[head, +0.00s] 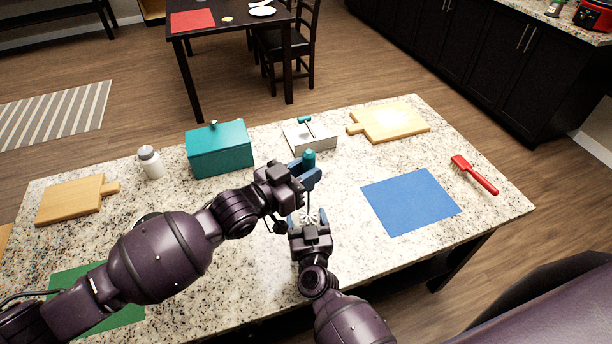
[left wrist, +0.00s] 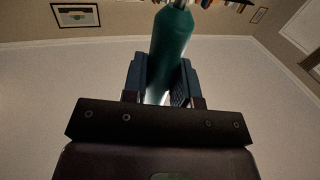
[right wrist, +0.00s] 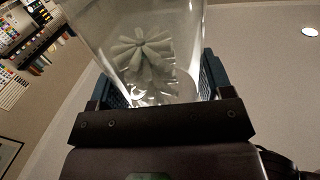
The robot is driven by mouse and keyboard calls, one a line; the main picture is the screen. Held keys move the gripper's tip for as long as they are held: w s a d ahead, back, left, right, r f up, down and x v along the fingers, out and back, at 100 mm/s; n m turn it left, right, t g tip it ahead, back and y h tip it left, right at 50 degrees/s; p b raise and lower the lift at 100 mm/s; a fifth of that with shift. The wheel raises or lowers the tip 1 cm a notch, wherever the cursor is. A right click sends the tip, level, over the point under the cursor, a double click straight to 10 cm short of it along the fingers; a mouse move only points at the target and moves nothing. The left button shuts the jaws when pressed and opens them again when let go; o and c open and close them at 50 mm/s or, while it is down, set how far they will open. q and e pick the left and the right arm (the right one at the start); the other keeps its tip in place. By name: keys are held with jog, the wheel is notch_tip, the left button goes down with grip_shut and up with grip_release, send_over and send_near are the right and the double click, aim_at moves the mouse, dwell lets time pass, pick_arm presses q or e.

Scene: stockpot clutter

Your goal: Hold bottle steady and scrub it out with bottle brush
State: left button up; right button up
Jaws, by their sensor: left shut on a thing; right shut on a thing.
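The bottle brush has a teal handle (head: 309,159) and white bristles (head: 309,216). My left gripper (head: 305,178) is shut on the handle, which also shows between its fingers in the left wrist view (left wrist: 171,45). The clear bottle (right wrist: 192,22) is between the fingers of my right gripper (head: 309,222), which is shut on it. The bristle head (right wrist: 145,50) shows through the bottle's clear wall and appears to be inside it. My left gripper is above my right one in the head view. The bottle's outline is hard to make out there.
On the granite counter (head: 350,262) stand a white jar (head: 151,165), a teal box (head: 218,150) and a pale box (head: 312,140) with a teal-handled item. Cutting boards (head: 392,122) (head: 75,200), a blue mat (head: 410,200), a green mat (head: 112,312) and a red brush (head: 474,174) lie around.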

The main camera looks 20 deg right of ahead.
aim_at(306, 153)
pick_arm(q)
jog(key=shift+r, duration=4.05)
jog(key=shift+r, duration=0.15)
jog(key=shift+r, duration=1.35)
pick_arm(e)
jog(key=o, duration=1.1)
jog(key=shift+c, duration=0.2)
jog(key=s+a, duration=0.1)
jog(key=s, duration=1.1)
jog(key=shift+a, duration=0.4)
